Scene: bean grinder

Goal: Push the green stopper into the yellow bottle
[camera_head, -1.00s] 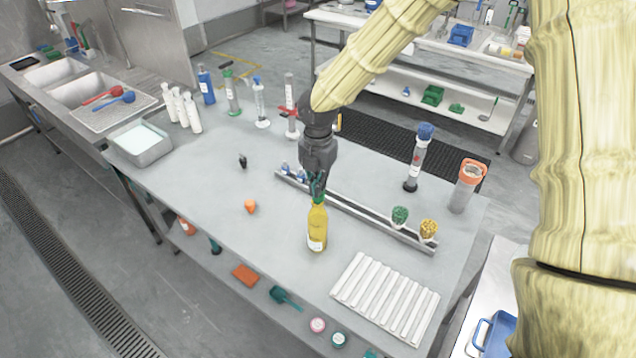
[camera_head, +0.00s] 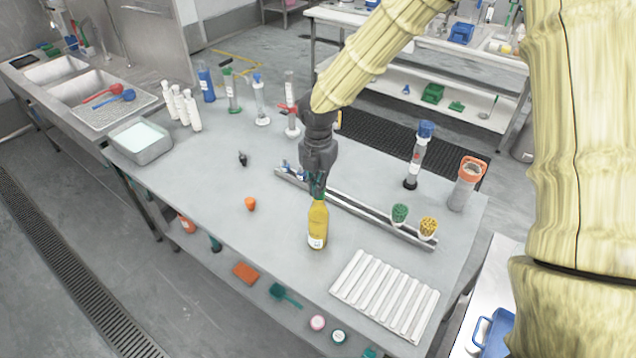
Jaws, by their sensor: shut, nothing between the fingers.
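The yellow bottle (camera_head: 318,226) stands upright near the middle of the front part of the grey table, with a white label low on its side. My gripper (camera_head: 317,194) points straight down over its mouth, with its fingertips shut and right at the bottle's top.
A white ribbed tray (camera_head: 386,296) lies right of the bottle. A metal rail (camera_head: 350,204) runs behind it, with green (camera_head: 400,213) and yellow (camera_head: 428,227) filled cups at its right end. An orange piece (camera_head: 251,204) lies to the left. The table left of the bottle is mostly clear.

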